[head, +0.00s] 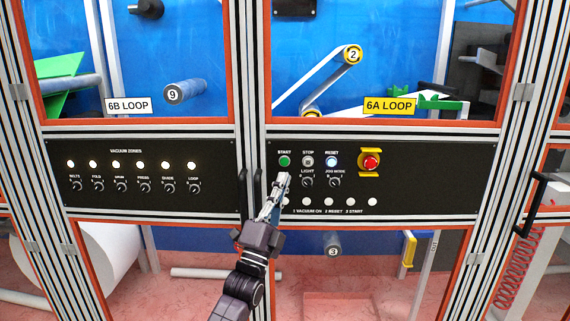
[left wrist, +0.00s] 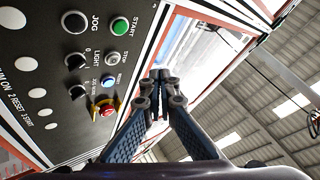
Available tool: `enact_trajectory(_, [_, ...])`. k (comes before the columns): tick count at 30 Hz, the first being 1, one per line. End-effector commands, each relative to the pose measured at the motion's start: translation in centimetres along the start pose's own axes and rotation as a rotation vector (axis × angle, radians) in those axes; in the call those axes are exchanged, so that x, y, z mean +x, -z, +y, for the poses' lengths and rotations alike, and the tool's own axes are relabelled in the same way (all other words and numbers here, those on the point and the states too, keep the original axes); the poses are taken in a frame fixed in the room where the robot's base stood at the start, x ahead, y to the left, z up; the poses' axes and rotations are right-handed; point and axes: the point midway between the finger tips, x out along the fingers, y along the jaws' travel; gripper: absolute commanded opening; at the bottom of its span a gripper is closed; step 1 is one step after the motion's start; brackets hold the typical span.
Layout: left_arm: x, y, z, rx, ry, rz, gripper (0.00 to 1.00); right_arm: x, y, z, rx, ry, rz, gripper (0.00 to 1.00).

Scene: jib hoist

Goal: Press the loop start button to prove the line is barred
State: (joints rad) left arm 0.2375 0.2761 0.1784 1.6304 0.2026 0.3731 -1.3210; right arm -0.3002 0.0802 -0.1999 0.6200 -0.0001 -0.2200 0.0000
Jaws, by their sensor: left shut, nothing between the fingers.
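The green START button (head: 285,161) is on the black control panel (head: 430,185) under the 6A LOOP label (head: 390,105). In the left wrist view the START button (left wrist: 120,26) shows at the upper left of my fingertips. My left gripper (head: 283,178) is shut and empty, with its tips just below the START button in the head view. A gap between tips and button cannot be judged there. The wrist view shows the closed fingertips (left wrist: 159,78) to the side of the button, not over it. My right gripper is not in view.
Right of START are a grey STOP button (head: 308,161), a lit RESET button (head: 331,161) and a red emergency stop (head: 370,161) on yellow. LIGHT (head: 307,183) and JOG MODE (head: 335,183) knobs sit below. A vacuum zones panel (head: 130,205) is at left.

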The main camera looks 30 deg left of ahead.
Motion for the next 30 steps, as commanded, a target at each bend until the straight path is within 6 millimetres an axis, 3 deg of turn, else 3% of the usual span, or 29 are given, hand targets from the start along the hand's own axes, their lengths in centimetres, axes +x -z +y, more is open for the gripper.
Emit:
enact_trajectory(18, [5.0,-3.8,4.0,0.000,0.001,0.000,0.00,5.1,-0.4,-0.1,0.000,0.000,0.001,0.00])
enact_trajectory(30, [5.9,-4.3,4.3,0.000,-0.001,0.000,0.00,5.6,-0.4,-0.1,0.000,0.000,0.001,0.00])
